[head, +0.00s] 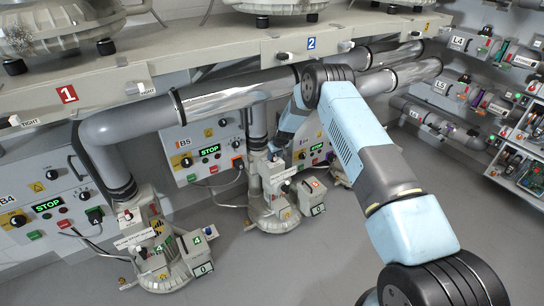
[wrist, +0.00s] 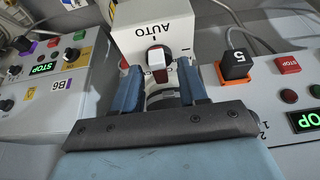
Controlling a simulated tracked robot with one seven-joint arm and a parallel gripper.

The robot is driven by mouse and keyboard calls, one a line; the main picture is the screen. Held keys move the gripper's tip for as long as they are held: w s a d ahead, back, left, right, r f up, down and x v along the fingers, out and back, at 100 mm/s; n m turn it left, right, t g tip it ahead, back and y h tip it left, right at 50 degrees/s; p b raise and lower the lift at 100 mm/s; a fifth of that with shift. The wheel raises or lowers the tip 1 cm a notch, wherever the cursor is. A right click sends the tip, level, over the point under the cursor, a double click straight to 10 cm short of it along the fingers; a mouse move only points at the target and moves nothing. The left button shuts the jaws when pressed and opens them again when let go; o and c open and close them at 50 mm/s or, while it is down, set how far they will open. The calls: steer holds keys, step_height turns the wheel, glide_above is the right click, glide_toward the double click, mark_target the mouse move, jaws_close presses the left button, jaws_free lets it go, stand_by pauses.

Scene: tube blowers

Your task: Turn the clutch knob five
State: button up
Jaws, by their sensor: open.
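A pale box with AUTO printed upside down carries a small white knob (wrist: 155,57) on a dark red base, in the wrist view. I take this as the clutch knob; its full label is covered. My gripper (wrist: 157,75) is open, its two blue fingers either side of the knob's line and pointing at the box. I cannot tell whether they touch it. In the head view my gripper (head: 279,146) is above the blower unit (head: 278,205) in front of panel B5, and my wrist hides the knob.
A black block marked 5 (wrist: 236,65) on an orange base is close right of the fingers. Panel B6 (wrist: 62,84) is at left. Panel B5 (head: 205,160) shows a green STOP display. Thick grey pipes (head: 130,125) and a second blower unit (head: 160,255) stand nearby. The grey floor (head: 300,275) is open in front.

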steer(key=shift+w+f, duration=0.1)
steer(key=shift+f, duration=0.25)
